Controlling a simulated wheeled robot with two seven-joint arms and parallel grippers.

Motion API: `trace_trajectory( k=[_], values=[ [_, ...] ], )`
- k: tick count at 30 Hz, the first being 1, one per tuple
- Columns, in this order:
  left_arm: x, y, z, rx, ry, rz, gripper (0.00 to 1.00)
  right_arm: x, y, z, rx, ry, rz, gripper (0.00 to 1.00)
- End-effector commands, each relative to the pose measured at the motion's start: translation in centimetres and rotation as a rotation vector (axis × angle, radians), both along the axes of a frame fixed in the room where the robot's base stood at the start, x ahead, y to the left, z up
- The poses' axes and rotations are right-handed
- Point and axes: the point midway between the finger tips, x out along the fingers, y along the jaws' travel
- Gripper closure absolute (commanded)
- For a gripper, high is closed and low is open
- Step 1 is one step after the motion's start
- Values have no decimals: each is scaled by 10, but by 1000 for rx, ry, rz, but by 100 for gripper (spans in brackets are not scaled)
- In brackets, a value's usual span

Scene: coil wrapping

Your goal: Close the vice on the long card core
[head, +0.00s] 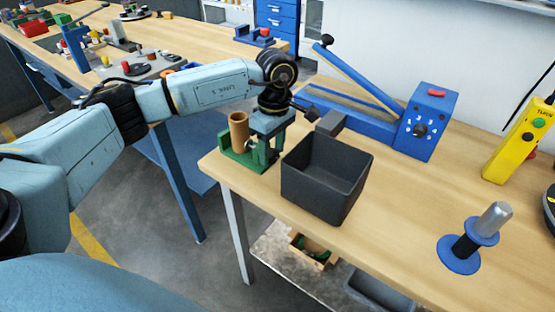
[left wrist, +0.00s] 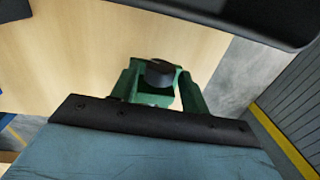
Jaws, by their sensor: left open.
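The long card core (head: 238,131) is a brown tube standing upright in the green vice (head: 236,161) at the near left corner of the bench. Whether the vice's jaws touch it cannot be told. My left gripper (head: 266,150) is open and points down at the vice's right end, just right of the core, around or beside the vice's dark knob. The gripper hides part of that end. In the left wrist view the round dark knob (left wrist: 159,72) shows on the green vice (left wrist: 190,95), but the core cannot be made out. My right gripper is not in view.
A dark open bin (head: 325,178) stands close to the right of the vice. Behind it is a blue lever tool (head: 415,135). A blue spool stand (head: 462,252) and yellow pendant (head: 518,140) are farther right. The bench's front edge runs close by the vice.

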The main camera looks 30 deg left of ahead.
Motion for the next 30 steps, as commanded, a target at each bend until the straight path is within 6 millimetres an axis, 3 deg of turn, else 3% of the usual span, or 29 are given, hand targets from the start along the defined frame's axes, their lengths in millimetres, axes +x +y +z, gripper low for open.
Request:
trace_trajectory(
  k=[14,24,30],
  values=[
    [-2,0,-2,-5,-76,0,55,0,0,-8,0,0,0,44],
    [-9,1,-8,-25,-329,-2,55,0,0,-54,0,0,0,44],
    [-10,1,-3,-30,-382,-1,55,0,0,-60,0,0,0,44]
  ],
)
